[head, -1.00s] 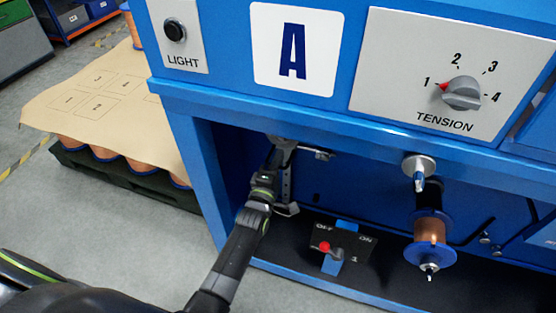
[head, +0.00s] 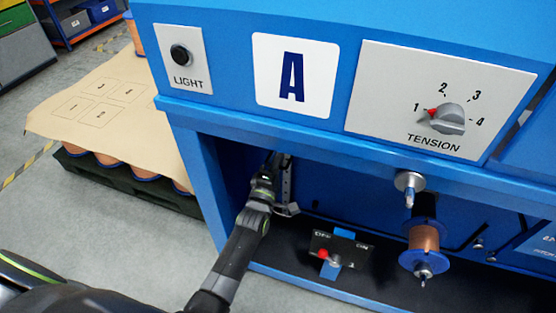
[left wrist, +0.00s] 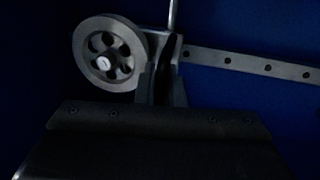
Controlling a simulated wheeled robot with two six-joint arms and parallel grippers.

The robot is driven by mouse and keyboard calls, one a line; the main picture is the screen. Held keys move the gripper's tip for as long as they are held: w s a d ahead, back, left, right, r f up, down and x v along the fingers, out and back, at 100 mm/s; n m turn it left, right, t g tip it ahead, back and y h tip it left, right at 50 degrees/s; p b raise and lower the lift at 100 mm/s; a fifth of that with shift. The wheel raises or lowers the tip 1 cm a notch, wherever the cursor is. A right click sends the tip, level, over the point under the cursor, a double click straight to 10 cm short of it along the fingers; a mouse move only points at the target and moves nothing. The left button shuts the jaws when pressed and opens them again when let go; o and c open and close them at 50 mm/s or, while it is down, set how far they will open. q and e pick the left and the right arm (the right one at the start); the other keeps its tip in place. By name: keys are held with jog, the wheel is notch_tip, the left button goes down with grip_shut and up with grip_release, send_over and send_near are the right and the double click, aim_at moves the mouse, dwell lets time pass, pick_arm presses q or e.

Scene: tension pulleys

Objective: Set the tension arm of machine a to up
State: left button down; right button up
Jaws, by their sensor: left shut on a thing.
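Machine A (head: 340,120) is the blue cabinet with an "A" sign (head: 293,76). My left gripper (head: 275,160) reaches into its open bay at the left, and its fingertips are hidden below the upper edge. In the left wrist view my left gripper (left wrist: 162,85) is shut on a part of the tension arm (left wrist: 173,18), close beside a grey spoked pulley wheel (left wrist: 108,54). A bar with holes (left wrist: 250,64) runs off to the right there, and shows upright in the head view (head: 288,186). The held spot is dark. My right gripper is out of view.
A switch with a red-tipped lever (head: 330,256) stands on the bay floor right of my forearm. A copper wire spool (head: 424,238) hangs further right. Above are a tension dial (head: 445,118) and a light button (head: 181,55). A covered pallet (head: 115,110) stands left.

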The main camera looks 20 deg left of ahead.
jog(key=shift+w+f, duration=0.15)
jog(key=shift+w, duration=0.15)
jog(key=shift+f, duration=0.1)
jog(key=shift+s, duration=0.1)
pick_arm(q)
jog(key=c, duration=1.5)
grip_release()
jog(key=shift+c, duration=0.2)
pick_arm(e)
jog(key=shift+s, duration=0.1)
